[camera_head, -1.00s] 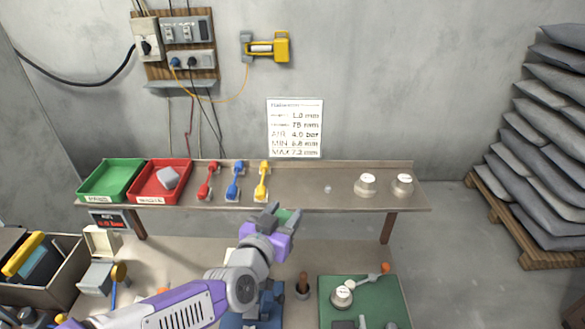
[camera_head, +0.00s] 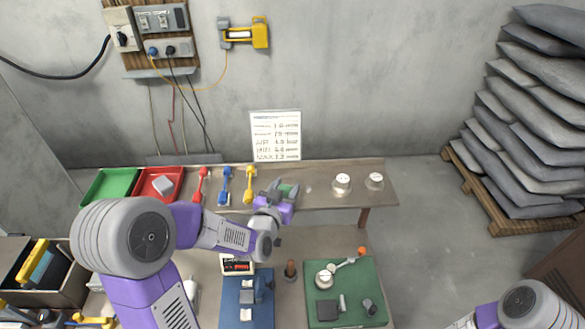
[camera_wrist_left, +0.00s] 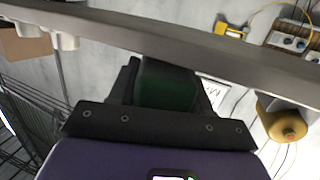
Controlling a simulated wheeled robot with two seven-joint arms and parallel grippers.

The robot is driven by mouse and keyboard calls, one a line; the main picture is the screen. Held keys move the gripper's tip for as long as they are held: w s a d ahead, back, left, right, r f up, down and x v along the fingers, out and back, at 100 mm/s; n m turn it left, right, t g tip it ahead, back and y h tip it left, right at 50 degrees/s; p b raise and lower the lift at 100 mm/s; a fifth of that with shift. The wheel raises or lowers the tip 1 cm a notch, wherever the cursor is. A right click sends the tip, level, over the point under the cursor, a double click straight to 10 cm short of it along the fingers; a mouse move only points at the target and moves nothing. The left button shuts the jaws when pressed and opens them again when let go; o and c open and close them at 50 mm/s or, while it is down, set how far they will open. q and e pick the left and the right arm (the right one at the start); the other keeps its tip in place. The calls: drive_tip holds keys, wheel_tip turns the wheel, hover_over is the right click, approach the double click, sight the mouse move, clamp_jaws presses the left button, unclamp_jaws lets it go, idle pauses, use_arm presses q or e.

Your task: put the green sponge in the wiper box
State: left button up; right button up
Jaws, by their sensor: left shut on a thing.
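The green sponge (camera_head: 289,189) is between the fingers of my left gripper (camera_head: 284,191), at the front edge of the raised shelf, right of the yellow-handled tool. In the left wrist view the sponge (camera_wrist_left: 166,86) shows as a dark green block between the black fingers, which are shut on it. A grey open box (camera_head: 62,297) with yellow and dark items stands at the far left of the bench. No box is readably marked as the wiper box. My right arm shows at the bottom right, its gripper out of view.
On the shelf (camera_head: 318,197) stand a green bin (camera_head: 108,184), a red bin (camera_head: 146,187) with a grey block, red, blue and yellow-handled tools, and two pale round weights. Below are a green mat (camera_head: 350,305) with parts, and a blue mat (camera_head: 234,318).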

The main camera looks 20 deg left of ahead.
sight(293, 183)
use_arm(q)
drive_tip(key=shift+w, duration=1.05)
drive_tip(key=w+p, duration=0.1)
drive_tip(key=w, duration=0.3)
drive_tip(key=shift+a+f, duration=0.1)
drive_tip(key=shift+a, duration=0.05)
drive_tip(key=shift+f+p, duration=0.3)
drive_tip(key=shift+p, duration=0.1)
drive_tip(key=shift+s, duration=0.1)
drive_tip(key=shift+f+b, duration=0.15)
drive_tip(key=shift+b, duration=0.2)
drive_tip(key=o, duration=1)
drive_tip(key=shift+o, duration=0.2)
